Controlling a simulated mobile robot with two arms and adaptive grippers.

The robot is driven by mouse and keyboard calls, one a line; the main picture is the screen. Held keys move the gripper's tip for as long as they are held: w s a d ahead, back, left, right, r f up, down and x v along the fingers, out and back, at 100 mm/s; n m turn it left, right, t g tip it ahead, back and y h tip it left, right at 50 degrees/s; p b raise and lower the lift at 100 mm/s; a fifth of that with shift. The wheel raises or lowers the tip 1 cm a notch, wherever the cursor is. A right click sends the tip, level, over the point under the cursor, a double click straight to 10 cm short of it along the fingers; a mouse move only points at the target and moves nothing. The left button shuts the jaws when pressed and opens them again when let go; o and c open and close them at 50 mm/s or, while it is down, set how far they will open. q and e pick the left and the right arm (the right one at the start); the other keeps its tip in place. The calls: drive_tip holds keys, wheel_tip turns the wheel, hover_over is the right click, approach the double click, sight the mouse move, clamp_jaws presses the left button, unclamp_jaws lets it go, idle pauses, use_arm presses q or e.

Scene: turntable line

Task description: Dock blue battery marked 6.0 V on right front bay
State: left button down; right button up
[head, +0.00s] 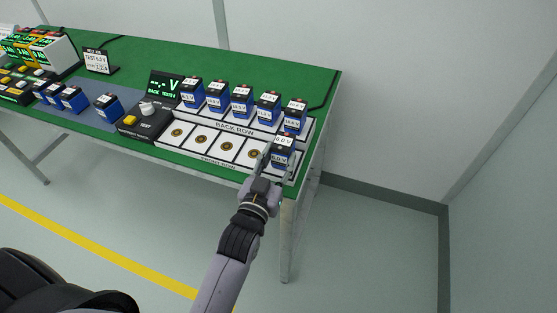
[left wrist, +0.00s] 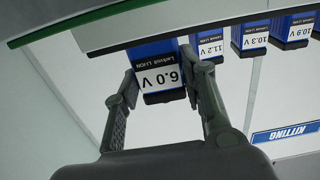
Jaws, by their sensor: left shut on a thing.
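The blue battery marked 6.0 V (head: 282,156) is at the right end of the front row, over the right front bay. In the left wrist view its label (left wrist: 161,77) reads clearly and the battery (left wrist: 154,52) sits between both fingers. My left gripper (head: 276,166) is shut on it; it also shows in the left wrist view (left wrist: 165,85). The battery and fingers hide the right front bay's contact. I cannot tell whether the battery's base touches the bay. The other front bays (head: 216,143) are empty, with round gold contacts showing. My right gripper is not in view.
Several blue batteries (head: 241,100) stand in the back row close behind. A tester (head: 145,119) with a green display is left of the rack. The green table's right edge (head: 327,115) is close by.

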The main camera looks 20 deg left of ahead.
use_arm(q)
drive_tip(key=c, duration=1)
unclamp_jaws()
drive_tip(key=shift+f, duration=0.1)
drive_tip(key=shift+s, duration=0.35)
drive_tip(key=s+b, duration=0.1)
drive_tip(key=s, duration=1)
drive_tip(key=shift+s+a, duration=0.2)
